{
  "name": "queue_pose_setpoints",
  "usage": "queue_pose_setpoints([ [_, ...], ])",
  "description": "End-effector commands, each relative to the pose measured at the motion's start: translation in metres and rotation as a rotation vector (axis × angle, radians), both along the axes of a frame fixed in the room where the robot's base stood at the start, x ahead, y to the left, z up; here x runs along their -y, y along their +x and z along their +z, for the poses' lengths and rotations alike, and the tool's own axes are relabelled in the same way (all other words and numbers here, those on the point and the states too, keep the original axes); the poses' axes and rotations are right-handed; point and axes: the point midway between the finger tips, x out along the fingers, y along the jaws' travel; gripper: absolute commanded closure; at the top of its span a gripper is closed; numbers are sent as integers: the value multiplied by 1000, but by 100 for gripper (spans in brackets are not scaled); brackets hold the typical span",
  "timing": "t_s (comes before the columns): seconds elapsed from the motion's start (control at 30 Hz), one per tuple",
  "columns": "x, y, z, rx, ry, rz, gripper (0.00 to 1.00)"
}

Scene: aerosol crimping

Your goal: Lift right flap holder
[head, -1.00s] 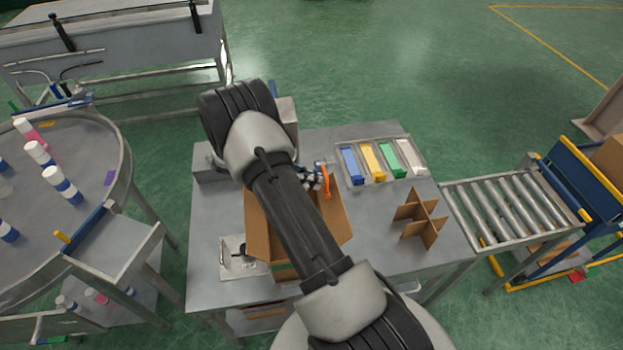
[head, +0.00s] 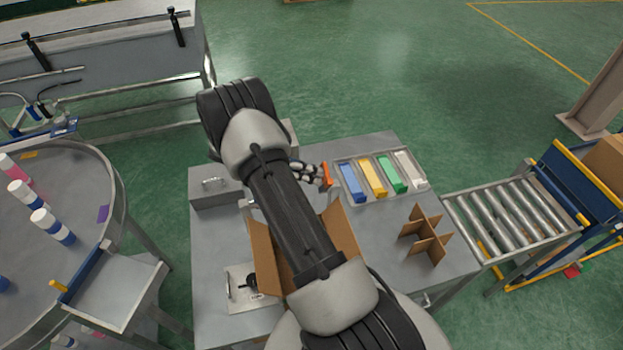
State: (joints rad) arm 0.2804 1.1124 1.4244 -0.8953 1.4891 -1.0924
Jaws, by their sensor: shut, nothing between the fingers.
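An open cardboard box (head: 343,228) stands on the grey worktable, mostly hidden behind my arm. Its left and right flaps show on either side of the arm. A small orange piece, seemingly the right flap holder (head: 327,174), is at the far end of the right flap. My gripper (head: 322,178) is right beside this orange piece, with its fingers shut. The fingertips are small and partly covered, and I cannot tell whether they touch the holder.
A tray with blue, yellow, green and white blocks (head: 373,175) is just right of the gripper. A cardboard divider (head: 425,236) stands on the table's right side, near a roller conveyor (head: 512,217). A metal plate with a black part (head: 242,290) lies left of the box.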

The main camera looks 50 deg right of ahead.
Motion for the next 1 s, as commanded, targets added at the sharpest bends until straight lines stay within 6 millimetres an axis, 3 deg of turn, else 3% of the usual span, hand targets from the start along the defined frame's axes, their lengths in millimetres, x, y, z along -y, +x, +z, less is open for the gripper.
queue_pose_setpoints([
  [0.5,22,36,-3,2,-3,0,100],
  [1.0,30,48,-6,0,-1,0,100],
])
